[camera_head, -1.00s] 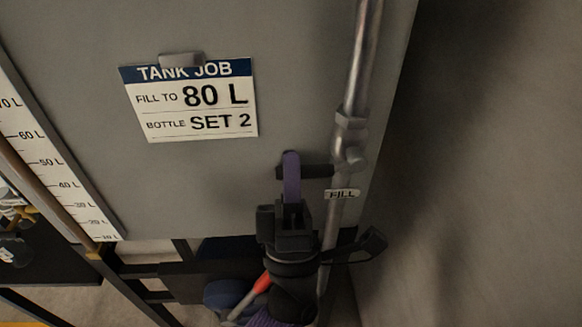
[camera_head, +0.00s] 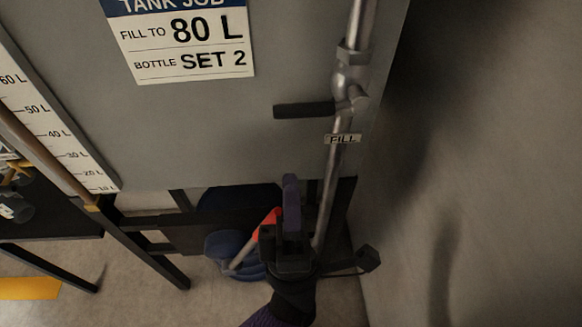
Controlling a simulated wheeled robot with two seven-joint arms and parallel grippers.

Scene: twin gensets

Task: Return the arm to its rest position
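My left gripper (camera_head: 291,190) is in the lower middle of the head view, below the black valve handle (camera_head: 304,110) and clear of it. Its purple finger points up, and I see it edge-on, so the gap between the fingers does not show. The handle sticks out sideways to the left from the fill pipe (camera_head: 333,185), above the FILL tag (camera_head: 343,139). My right gripper is not in view.
The grey tank (camera_head: 230,130) carries a job card (camera_head: 185,50) reading 80 L, SET 2. A level scale (camera_head: 50,120) is at left. A blue object with a red-orange part (camera_head: 232,252) lies low behind my gripper. A grey wall (camera_head: 490,160) fills the right.

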